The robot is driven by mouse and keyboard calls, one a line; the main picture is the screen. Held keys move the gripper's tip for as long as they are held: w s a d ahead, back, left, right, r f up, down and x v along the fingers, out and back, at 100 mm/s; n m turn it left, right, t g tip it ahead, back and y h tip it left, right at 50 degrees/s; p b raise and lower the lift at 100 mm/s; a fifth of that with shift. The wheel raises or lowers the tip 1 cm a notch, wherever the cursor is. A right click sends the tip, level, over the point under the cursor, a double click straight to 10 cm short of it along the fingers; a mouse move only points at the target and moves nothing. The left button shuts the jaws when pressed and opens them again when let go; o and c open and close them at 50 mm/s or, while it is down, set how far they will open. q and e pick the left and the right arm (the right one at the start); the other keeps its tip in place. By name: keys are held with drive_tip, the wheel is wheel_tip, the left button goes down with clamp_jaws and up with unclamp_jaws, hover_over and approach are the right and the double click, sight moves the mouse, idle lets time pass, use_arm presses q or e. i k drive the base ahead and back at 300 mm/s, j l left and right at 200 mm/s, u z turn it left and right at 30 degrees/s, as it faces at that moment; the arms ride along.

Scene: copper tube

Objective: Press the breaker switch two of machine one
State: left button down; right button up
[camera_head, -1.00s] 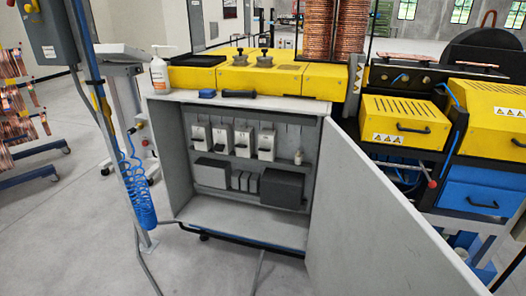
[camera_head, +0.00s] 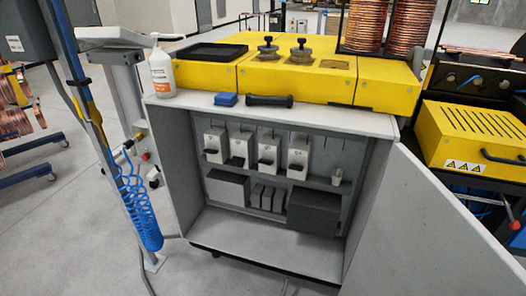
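An open grey cabinet (camera_head: 186,165) stands ahead under a yellow machine (camera_head: 396,92). Inside, on the upper row, is a line of several white breakers with dark levers. The second breaker from the left (camera_head: 241,143) has its dark switch lever (camera_head: 236,162) at its lower front. The leftmost breaker (camera_head: 214,139) is beside it, and another breaker (camera_head: 269,147) is to its right. I cannot read the breaker labels. Neither of my grippers is in view.
The cabinet door (camera_head: 420,225) hangs open to the right. A post with a coiled blue hose (camera_head: 136,205) stands at the left. A bottle (camera_head: 161,72), a blue block (camera_head: 226,99) and a black handle-like object (camera_head: 269,100) sit on the cabinet top. Floor shows at lower left.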

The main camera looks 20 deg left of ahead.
sight(236, 161)
drive_tip(key=i+j+z, duration=0.3)
drive_tip(key=j, duration=0.3)
drive_tip(key=i+j+z, duration=0.1)
drive_tip(key=i+j, duration=0.2)
